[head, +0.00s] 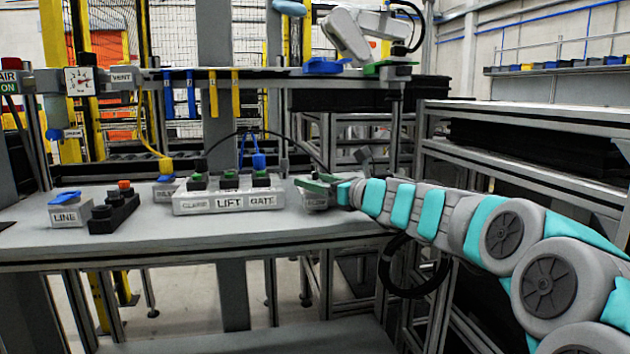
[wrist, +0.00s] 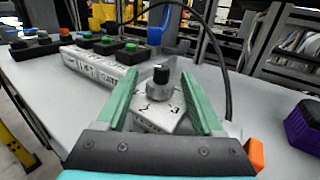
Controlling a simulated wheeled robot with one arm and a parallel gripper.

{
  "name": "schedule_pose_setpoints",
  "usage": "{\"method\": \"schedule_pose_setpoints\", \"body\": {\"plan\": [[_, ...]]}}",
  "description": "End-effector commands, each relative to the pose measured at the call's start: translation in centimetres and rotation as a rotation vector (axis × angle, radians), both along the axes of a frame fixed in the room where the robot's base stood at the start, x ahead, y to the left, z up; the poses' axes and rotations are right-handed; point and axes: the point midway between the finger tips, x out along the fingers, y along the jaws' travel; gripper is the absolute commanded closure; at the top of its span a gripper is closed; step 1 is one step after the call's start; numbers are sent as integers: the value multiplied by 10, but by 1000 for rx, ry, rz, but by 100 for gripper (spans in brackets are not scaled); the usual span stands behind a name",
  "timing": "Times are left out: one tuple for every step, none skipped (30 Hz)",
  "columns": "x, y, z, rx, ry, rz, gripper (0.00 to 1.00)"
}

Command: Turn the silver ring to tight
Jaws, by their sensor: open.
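I cannot tell whether this silver part is the ring. My gripper (wrist: 159,77) is open, its green fingers on either side of the knob, with gaps between. In the head view my gripper (head: 317,184) is at the same small box (head: 315,202), at the right of the bench; the knob is hidden there.
A white button box (head: 228,203) labelled LIFT and GATE stands left of my gripper. Further left are a black button box (head: 114,210) and a LINE box (head: 68,212). A black cable (wrist: 226,60) arches behind the knob. A purple object (wrist: 304,125) is at the right.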

Motion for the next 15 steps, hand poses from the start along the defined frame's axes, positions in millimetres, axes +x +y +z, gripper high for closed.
{"method": "schedule_pose_setpoints", "body": {"plan": [[1, 1, 0, 0, 0, 0, 31], [1, 2, 0, 1, -1, 0, 31], [2, 2, 1, 1, -1, 0, 31], [2, 2, 1, 1, -1, 0, 31], [2, 2, 1, 1, -1, 0, 31], [2, 2, 1, 2, -1, -1, 31], [2, 2, 1, 2, -1, -1, 31], [2, 2, 1, 2, -1, -1, 31], [2, 2, 1, 2, -1, -1, 32], [2, 2, 1, 2, -1, -1, 36], [2, 2, 1, 1, -2, -1, 39], [2, 2, 1, 1, -2, -1, 44], [2, 1, 1, 1, -2, -1, 47], [2, 1, 1, 1, -2, -1, 50], [2, 1, 1, 1, -2, -1, 55]]}}
